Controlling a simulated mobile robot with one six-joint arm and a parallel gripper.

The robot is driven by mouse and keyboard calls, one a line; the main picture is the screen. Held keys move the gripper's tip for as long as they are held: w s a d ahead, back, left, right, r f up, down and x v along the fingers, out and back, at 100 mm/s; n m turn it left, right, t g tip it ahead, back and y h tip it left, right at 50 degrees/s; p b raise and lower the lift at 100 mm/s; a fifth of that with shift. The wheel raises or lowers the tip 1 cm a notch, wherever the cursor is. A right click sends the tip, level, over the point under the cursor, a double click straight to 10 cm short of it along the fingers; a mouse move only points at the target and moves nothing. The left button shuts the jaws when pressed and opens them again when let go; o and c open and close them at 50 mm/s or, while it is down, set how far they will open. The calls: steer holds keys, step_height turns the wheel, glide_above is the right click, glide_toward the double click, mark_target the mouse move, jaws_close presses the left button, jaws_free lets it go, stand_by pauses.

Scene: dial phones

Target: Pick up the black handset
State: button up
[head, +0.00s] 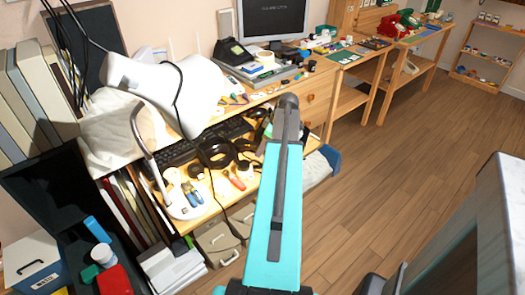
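A black telephone (233,51) sits on the desk left of the monitor, at the back. A dark handset shape appears to lie across its top, but it is too small to tell apart clearly from the body. My turquoise and dark grey arm reaches up the middle of the head view, to the right of and nearer than the phone. No gripper fingers can be made out, and nothing of mine touches the phone.
A monitor (275,18), white lamp (150,82), keyboard (200,142) and loose tools crowd the desk. A red telephone (389,25) and a green one (408,18) stand on the farther table. The wooden floor (400,160) at right is clear. A pale surface (500,220) edges the right.

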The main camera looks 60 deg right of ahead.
stand_by(0.4)
jaws_close()
steer(key=shift+r, duration=0.1)
steer(key=shift+r, duration=4.95)
